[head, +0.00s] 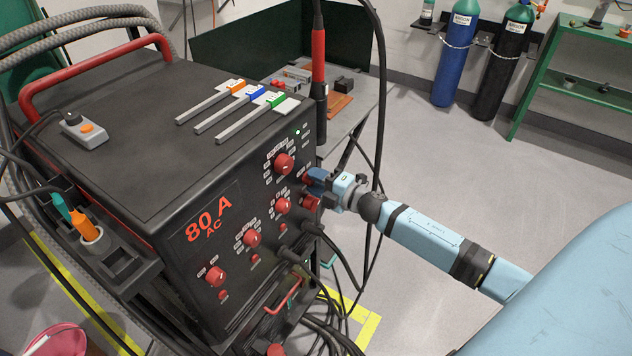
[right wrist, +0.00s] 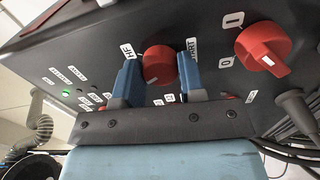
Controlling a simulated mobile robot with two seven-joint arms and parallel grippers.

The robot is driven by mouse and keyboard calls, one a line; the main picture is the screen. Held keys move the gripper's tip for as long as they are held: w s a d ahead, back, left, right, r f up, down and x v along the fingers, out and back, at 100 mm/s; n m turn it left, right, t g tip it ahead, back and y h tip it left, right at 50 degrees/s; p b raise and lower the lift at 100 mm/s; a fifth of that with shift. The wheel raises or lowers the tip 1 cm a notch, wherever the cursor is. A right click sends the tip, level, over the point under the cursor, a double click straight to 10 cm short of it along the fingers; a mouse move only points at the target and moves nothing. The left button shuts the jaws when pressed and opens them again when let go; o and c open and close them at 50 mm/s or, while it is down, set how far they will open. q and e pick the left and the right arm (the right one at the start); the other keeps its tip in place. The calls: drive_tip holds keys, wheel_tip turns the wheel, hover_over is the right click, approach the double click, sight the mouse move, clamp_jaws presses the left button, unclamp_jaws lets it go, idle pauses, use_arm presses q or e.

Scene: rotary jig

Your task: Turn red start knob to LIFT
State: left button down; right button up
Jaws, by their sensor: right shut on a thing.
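The red start knob (right wrist: 160,63) sits on the black front panel of the welder, between a label reading HF (right wrist: 128,51) and a label that appears to read LIFT (right wrist: 193,50). My right gripper (right wrist: 157,75) has its two blue fingers on either side of this knob and is shut on it. In the head view the right gripper (head: 316,180) reaches the panel from the right and covers most of the knob. I cannot tell which label the knob points to. My left gripper is not in view.
A larger red I/O switch (right wrist: 264,48) is close beside the right gripper. Other red knobs (head: 284,164) are on the panel of the black welder (head: 120,110). Black cables (head: 325,245) hang below. A torch with a red handle (head: 318,55) stands behind the panel.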

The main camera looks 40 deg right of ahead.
drive_tip(key=shift+n, duration=0.5)
drive_tip(key=o, duration=0.9)
drive_tip(key=v, duration=1.4)
drive_tip(key=shift+w, duration=0.1)
